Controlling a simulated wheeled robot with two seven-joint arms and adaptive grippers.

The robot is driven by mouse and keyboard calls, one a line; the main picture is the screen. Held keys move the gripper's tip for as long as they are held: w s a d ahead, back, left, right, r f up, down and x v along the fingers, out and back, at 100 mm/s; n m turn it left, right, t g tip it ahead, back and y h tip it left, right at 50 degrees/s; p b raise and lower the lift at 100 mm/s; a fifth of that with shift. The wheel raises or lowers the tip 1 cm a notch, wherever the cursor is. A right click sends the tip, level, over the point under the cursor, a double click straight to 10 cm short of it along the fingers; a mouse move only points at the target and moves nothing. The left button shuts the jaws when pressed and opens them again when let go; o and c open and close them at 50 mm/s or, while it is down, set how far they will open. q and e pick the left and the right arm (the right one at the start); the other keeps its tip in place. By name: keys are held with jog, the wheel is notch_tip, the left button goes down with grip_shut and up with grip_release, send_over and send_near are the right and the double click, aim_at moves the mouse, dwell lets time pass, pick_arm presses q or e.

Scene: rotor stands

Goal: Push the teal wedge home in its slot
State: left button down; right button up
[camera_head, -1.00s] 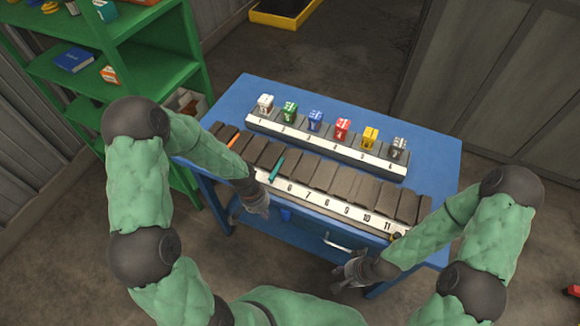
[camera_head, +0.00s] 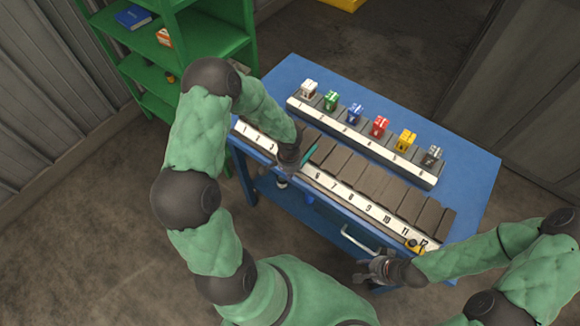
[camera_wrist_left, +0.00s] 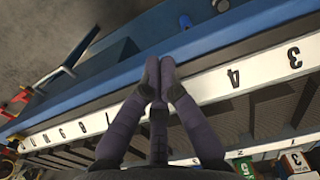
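The teal wedge (camera_head: 310,153) sticks up from the dark slotted rack (camera_head: 341,162), near the slots just left of number 6. My left gripper (camera_head: 283,178) is at the rack's front edge, just left of and in front of the wedge; I cannot tell if they touch. In the left wrist view its two fingertips (camera_wrist_left: 159,70) are together with nothing seen between them, over the number strip (camera_wrist_left: 205,87) beside number 4. The wedge is not visible there. My right gripper (camera_head: 366,272) hangs in front of the table at the right; its finger opening is unclear.
Several coloured blocks, such as the red block (camera_head: 379,126), stand on a raised numbered rail (camera_head: 365,148) behind the rack. A yellow-and-black item (camera_head: 414,246) sits near number 12. A drawer handle (camera_head: 357,240) juts from the blue table (camera_head: 465,165). Green shelves (camera_head: 205,40) stand behind left.

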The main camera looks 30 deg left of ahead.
aim_at(309, 155)
pick_arm(q)
jog(key=shift+w+d+f+p, duration=0.1)
jog(key=shift+w+f+p, duration=0.1)
jog(key=shift+w, duration=0.45)
jog(key=shift+w+f+p, duration=0.15)
jog(key=shift+w+f, duration=0.05)
jog(key=shift+w, duration=0.5)
jog(key=shift+w+d+f+p, duration=0.1)
jog(key=shift+w+f+p, duration=0.1)
jog(key=shift+w, duration=0.45)
jog(key=shift+w+f+b, duration=0.1)
jog(key=shift+w+b, duration=0.4)
jog(key=shift+w, duration=0.7)
jog(key=shift+s, duration=0.1)
